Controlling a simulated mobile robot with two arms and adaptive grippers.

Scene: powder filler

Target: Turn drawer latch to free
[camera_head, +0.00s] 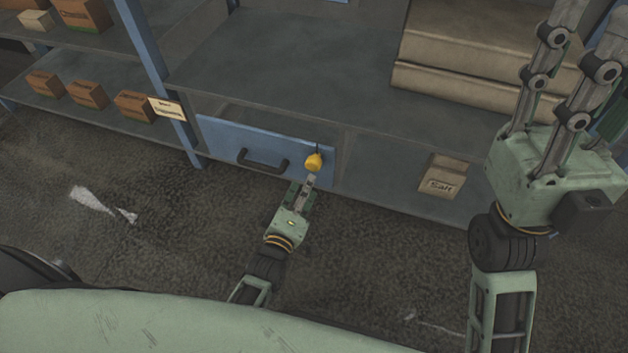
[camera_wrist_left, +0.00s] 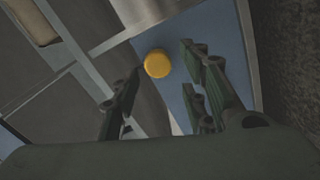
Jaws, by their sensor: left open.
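The drawer latch (camera_head: 314,161) is a small yellow knob at the upper right of the blue drawer front (camera_head: 222,139). A dark bit shows just above the knob. The drawer looks shut. My left gripper (camera_head: 309,184) is just below and in front of the latch in the head view. In the left wrist view the latch (camera_wrist_left: 158,64) shows as a round yellow cap beyond the spread fingers of my left gripper (camera_wrist_left: 160,95), with no visible contact. My right gripper (camera_head: 560,80) is raised at the right, its fingers spread apart and empty.
A dark handle (camera_head: 262,163) sticks out of the drawer front left of the latch. A box labelled Salt (camera_head: 442,178) stands on the lower shelf to the right. Brown boxes (camera_head: 87,94) line the left shelf. A blue post (camera_head: 158,70) stands left of the drawer.

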